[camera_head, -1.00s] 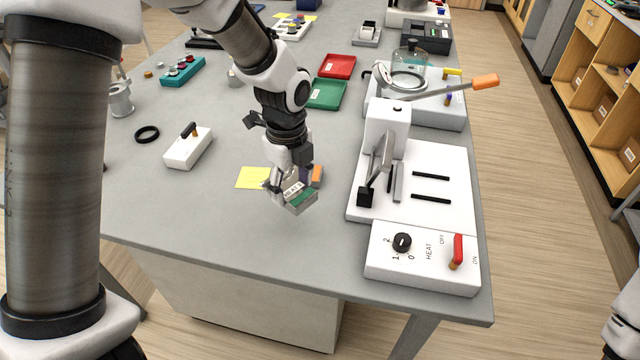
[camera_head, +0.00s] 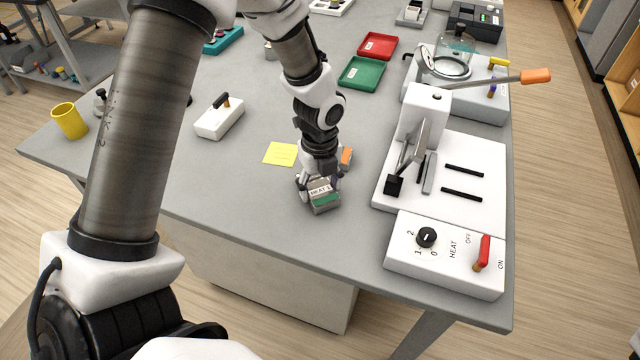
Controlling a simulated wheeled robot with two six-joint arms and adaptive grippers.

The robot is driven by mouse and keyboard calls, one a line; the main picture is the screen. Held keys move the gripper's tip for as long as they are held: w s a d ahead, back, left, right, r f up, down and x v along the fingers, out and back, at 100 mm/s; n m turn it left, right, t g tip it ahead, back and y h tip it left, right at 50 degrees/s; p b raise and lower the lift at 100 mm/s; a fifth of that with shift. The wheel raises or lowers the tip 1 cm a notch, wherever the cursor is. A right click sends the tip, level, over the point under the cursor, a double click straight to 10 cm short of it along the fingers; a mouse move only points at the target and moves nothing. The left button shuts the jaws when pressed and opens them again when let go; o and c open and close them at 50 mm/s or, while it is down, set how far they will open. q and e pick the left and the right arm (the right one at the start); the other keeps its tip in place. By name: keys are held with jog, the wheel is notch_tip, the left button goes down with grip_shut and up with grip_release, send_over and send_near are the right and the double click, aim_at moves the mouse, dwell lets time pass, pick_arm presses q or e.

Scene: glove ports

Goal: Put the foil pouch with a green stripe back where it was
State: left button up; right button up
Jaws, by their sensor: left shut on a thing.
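The foil pouch with a green stripe (camera_head: 324,200) is grey with a white label reading "HEAT 1". My left gripper (camera_head: 320,184) points down and is shut on the pouch's upper part. The pouch is near the table's front edge, left of the white sealer. I cannot tell whether its bottom touches the table. My right gripper is not in view.
A yellow note (camera_head: 281,153) lies behind and left of the pouch. An orange item (camera_head: 346,157) is partly hidden behind my gripper. The sealer (camera_head: 478,170) and the heat switch box (camera_head: 445,254) stand to the right. Trays, green (camera_head: 362,73) and red (camera_head: 377,46), lie farther back.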

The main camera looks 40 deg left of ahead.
aim_at(320, 189)
pick_arm(q)
jog(key=shift+f, duration=0.2)
jog(key=o, duration=1.3)
jog(key=shift+w, duration=0.1)
notch_tip(320, 189, up, 12)
jog(key=shift+r, duration=0.2)
